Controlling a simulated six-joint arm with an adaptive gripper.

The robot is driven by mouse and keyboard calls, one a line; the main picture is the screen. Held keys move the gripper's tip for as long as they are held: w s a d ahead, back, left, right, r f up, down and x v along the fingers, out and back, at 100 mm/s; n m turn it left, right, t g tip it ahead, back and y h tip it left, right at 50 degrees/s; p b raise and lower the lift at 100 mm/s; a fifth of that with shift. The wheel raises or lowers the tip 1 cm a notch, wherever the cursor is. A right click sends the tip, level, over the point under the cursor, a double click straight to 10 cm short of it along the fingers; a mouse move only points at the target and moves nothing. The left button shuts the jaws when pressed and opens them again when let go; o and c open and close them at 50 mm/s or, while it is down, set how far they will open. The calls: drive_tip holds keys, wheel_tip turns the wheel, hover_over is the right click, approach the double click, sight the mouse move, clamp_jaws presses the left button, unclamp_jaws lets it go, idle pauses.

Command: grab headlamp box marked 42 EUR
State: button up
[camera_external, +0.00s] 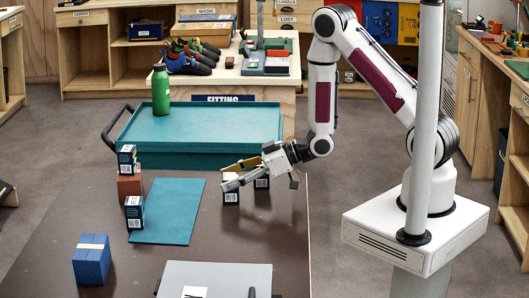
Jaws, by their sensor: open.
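Several small dark boxes with white labels stand on the brown table; the price on each is too small to read, so I cannot tell which is marked 42 EUR. One box (231,196) stands just below my gripper (226,177), and another box (262,182) stands right of it, partly hidden by the gripper. A third box (134,212) stands on the left edge of a teal mat (170,212). Another box (127,159) sits on a reddish-brown block (130,185). My gripper is open, its fingers pointing left, with nothing seen between them.
A teal tray (200,158) with a green bottle (161,92) on it lies behind the mat. A blue block (92,262) with a pale band stands front left. A grey flat case (215,278) lies at the front. The brown table (250,240) is clear between.

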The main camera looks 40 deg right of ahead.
sight(230, 176)
drive_tip(key=shift+c, duration=0.4)
drive_tip(key=c, duration=1.2)
drive_tip(key=shift+r, duration=0.15)
drive_tip(key=shift+r, duration=4.85)
